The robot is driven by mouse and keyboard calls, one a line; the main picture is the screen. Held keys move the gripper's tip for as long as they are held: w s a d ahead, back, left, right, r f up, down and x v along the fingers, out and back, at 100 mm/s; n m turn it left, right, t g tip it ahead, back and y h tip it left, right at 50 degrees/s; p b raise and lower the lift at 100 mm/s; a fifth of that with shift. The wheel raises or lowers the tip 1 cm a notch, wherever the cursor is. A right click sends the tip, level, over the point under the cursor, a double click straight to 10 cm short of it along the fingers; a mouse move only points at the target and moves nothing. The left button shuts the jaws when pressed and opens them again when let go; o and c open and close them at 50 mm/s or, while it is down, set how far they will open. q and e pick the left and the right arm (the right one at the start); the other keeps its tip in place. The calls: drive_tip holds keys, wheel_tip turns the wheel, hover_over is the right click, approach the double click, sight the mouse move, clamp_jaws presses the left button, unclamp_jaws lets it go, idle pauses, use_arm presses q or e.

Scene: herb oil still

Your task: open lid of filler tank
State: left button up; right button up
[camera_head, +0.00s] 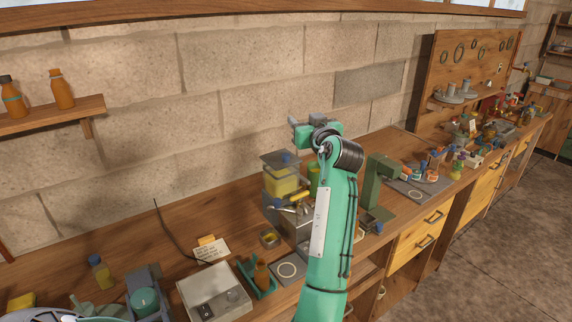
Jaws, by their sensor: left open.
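The filler tank (282,183) appears to be the clear box with yellow contents on the wooden bench, just left of my arm. A grey see-through lid (274,160) with a blue part sits at its top. I cannot tell whether the lid is fully shut. My left gripper (304,121) is open and empty, above and slightly right of the lid in the picture, apart from it as far as I can see. My left arm hides the tank's right side and part of the metal unit below it. My right gripper is not in view.
A green press-like stand (378,185) is right of my arm. A white switch box (214,292), a teal holder with a bottle (262,275) and a label card (210,250) lie to the left. The stone wall (240,80) rises close behind the bench.

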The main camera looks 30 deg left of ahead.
use_arm(q)
drive_tip(key=b, duration=1.6)
approach(287, 159)
drive_tip(key=v, duration=0.2)
drive_tip(key=p+x, duration=0.2)
drive_tip(key=x, duration=1.1)
drive_tip(key=shift+w+a+f, duration=0.1)
drive_tip(key=shift+w+a, duration=0.05)
drive_tip(key=shift+w, duration=0.05)
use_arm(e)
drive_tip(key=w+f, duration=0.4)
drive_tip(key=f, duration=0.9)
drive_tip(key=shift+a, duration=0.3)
use_arm(q)
clamp_jaws()
